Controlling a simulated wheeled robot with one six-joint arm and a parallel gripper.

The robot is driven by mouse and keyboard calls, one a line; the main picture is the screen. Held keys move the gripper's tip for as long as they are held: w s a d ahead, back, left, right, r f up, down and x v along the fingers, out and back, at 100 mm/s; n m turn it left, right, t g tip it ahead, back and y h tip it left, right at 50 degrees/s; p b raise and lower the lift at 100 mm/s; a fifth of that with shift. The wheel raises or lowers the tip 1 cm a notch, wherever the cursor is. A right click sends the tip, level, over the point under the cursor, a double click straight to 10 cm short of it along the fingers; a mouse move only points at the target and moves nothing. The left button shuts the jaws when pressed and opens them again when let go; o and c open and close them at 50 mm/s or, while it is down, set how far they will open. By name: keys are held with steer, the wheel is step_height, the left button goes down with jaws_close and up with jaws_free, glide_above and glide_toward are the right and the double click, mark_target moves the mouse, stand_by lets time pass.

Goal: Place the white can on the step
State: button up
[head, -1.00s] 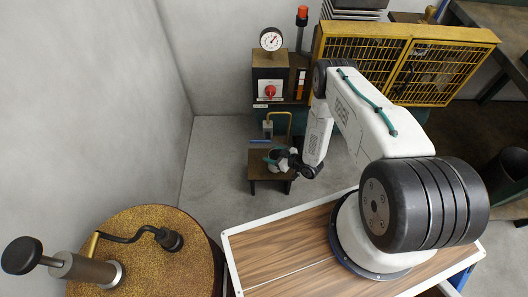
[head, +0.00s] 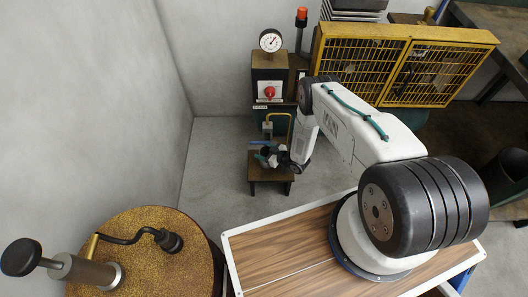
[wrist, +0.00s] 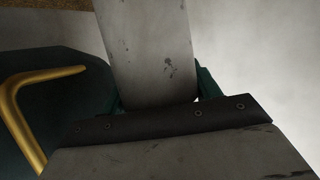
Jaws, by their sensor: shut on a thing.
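The white can (wrist: 148,45) shows in the wrist view as a pale, speckled body between the teal fingers of my gripper (wrist: 155,88). My gripper is shut on it. In the head view my gripper (head: 268,156) is over the step (head: 270,174), a small dark brown stool on the floor. The can is small there and partly hidden by my gripper and wrist. I cannot tell whether the can touches the step.
Behind the step stands a machine with a red button (head: 269,91) and a round gauge (head: 271,40). A yellow bent bar (wrist: 28,95) is close at left in the wrist view. A yellow mesh guard (head: 400,65) stands at right. Floor left of the step is clear.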

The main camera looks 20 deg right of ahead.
steer(key=shift+f, duration=0.15)
steer(key=o, duration=1.3)
steer(key=shift+r, duration=0.2)
steer(key=v, duration=1.2)
steer(key=shift+f, duration=0.1)
